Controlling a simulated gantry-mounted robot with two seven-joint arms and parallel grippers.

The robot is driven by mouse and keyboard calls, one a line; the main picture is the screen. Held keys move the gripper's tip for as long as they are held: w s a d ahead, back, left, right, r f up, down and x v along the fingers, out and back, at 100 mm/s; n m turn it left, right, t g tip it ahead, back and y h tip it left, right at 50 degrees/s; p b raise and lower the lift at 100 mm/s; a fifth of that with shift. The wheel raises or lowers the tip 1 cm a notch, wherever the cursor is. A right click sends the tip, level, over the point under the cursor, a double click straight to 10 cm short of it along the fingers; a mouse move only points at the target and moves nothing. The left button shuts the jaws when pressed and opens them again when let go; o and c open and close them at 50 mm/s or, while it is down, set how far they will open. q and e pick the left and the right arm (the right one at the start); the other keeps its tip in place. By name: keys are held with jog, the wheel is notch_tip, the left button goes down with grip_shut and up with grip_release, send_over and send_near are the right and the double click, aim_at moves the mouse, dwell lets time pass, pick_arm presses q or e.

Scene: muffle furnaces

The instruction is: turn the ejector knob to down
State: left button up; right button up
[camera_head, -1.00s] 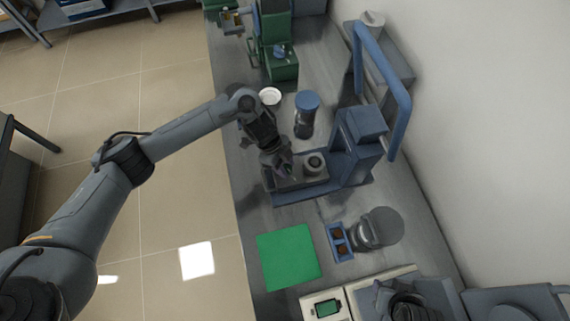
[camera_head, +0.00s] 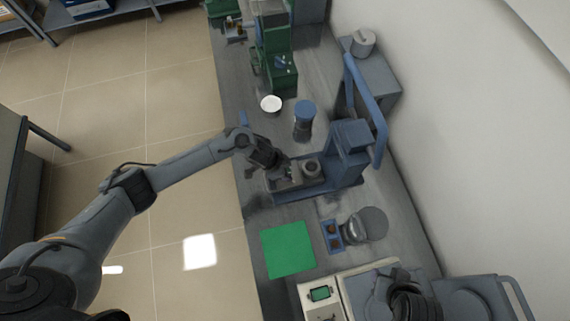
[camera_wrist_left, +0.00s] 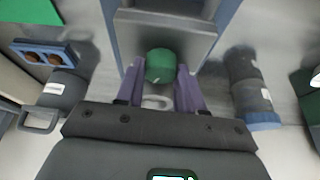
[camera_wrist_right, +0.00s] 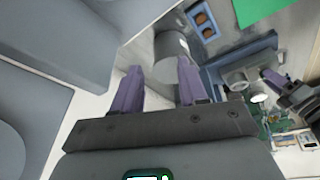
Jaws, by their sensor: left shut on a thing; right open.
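The ejector knob (camera_wrist_left: 160,66) is a round green knob with a small pale mark, low on the front of the blue press. My left gripper (camera_wrist_left: 160,80) is shut on it, a purple finger on each side, in the left wrist view. In the head view the left gripper (camera_head: 287,181) is at the near left end of the blue press (camera_head: 348,150), and the knob is hidden there. My right gripper (camera_wrist_right: 158,85) is open and empty in the right wrist view, with a grey cylinder (camera_wrist_right: 170,48) beyond its fingers.
A blue-capped jar (camera_head: 303,120) and white dish (camera_head: 271,103) stand behind the press. A green mat (camera_head: 288,250), a blue tray (camera_head: 331,235) and a grey cylinder lie in front. A green press (camera_head: 275,60) stands farther back.

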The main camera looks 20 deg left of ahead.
pick_arm(q)
jog(key=n+p, duration=0.3)
jog(key=n+t+y+p, duration=0.1)
jog(key=shift+s+d+r+n+p, duration=0.15)
jog(key=shift+r+n+p, duration=0.1)
jog(key=shift+n+p, duration=0.15)
jog(key=n+y+p, duration=0.1)
jog(key=n+p, duration=0.1)
jog(key=shift+d+n+t, duration=0.1)
jog(key=shift+n+t, duration=0.2)
jog(key=shift+t, duration=0.1)
jog(key=shift+f+n+y+p, duration=0.1)
jog(key=shift+n+y+p, duration=0.3)
jog(key=shift+n, duration=0.5)
jog(key=n+y+p, duration=0.1)
jog(key=n, duration=0.2)
jog(key=shift+d+n, duration=0.15)
jog(key=shift+n, duration=0.15)
jog(key=shift+f+n+y, duration=0.1)
jog(key=shift+n+y, duration=0.8)
jog(key=shift+n, duration=0.8)
jog(key=o, duration=1)
jog(key=shift+o, duration=0.2)
